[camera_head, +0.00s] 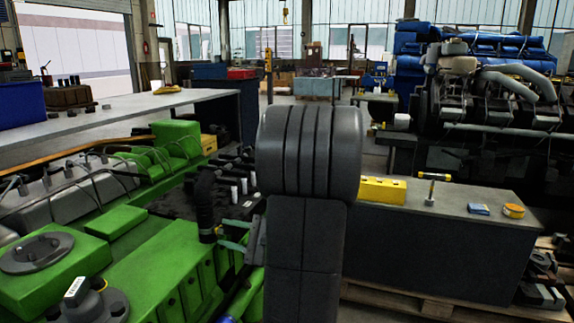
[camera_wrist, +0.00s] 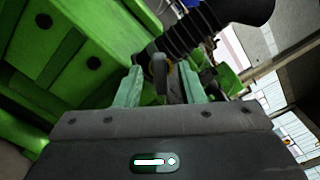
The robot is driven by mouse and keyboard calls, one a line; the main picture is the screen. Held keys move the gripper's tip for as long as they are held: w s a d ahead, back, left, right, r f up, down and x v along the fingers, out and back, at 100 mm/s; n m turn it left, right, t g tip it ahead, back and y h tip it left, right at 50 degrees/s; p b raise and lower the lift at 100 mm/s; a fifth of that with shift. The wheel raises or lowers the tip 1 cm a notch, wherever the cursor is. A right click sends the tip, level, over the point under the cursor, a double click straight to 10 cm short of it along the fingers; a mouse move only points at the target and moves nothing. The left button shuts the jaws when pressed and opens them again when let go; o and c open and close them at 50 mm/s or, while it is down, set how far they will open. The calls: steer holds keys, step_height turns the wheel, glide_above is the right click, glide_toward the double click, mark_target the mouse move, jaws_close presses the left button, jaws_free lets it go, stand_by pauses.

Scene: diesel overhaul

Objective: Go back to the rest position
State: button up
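My gripper (camera_head: 226,236) reaches left over the green engine (camera_head: 150,270), its two teal fingers spread apart. In the wrist view my gripper (camera_wrist: 160,85) shows the fingers open, with a visible gap between them. A ribbed black hose (camera_head: 205,200) stands right by the fingertips; it also crosses the top of the wrist view (camera_wrist: 200,30). A small grey and yellowish part (camera_wrist: 168,75) appears beyond or between the fingertips; I cannot tell whether they touch it. My own arm hides the middle of the head view.
A grey workbench (camera_head: 440,240) at right carries a yellow case (camera_head: 383,190), a yellow-handled tool (camera_head: 433,185), a blue item (camera_head: 479,209) and a yellow roll (camera_head: 513,211). A pallet (camera_head: 440,305) lies below it. A long table (camera_head: 110,118) stands behind the engine.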

steer(key=shift+d+r+m+p, duration=0.15)
steer(key=shift+r+m+p, duration=0.1)
steer(key=shift+m+p, duration=1.85)
steer(key=shift+p, duration=0.1)
steer(key=shift+m+p, duration=1.2)
steer(key=shift+f+m+p, duration=0.2)
steer(key=shift+m+p, duration=0.65)
steer(key=shift+m, duration=0.35)
